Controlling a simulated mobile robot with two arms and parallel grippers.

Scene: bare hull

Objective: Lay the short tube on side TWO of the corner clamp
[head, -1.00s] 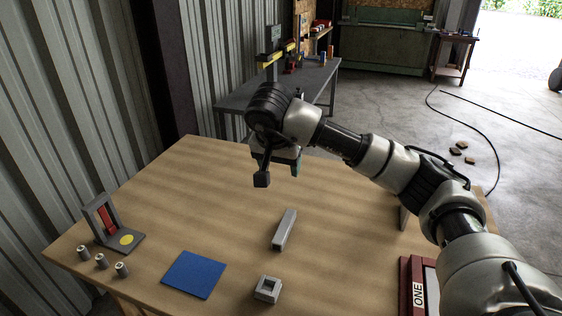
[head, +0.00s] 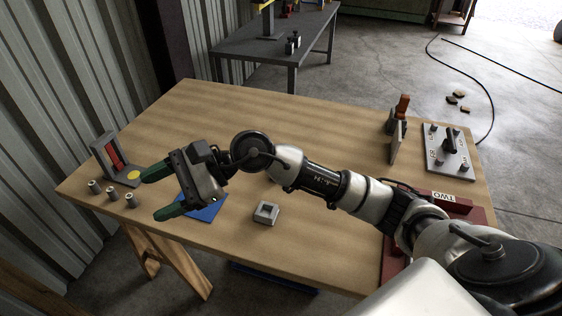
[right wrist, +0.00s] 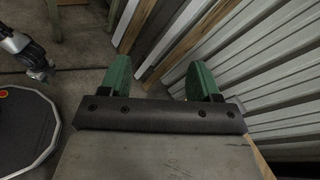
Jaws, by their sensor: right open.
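A small grey square piece with a hole in its top (head: 267,212) sits on the wooden table in front of my right forearm. I cannot tell if it is the short tube; a longer grey bar seen earlier is out of sight, probably behind my arm. The dark red corner clamp (head: 388,262) is at the right front, largely covered by my arm; its "TWO" label (head: 443,197) shows. My right gripper (head: 160,192) is open and empty above the table's left part, over the blue mat. Its green fingers also show spread in the right wrist view (right wrist: 160,80).
A grey stand with a red panel (head: 113,158) and several small cylinders (head: 112,193) stand at the left. The blue mat (head: 208,211) lies partly under my gripper. An upright plate (head: 397,142) and a grey plate with posts (head: 460,150) are at the right. The table's back middle is clear.

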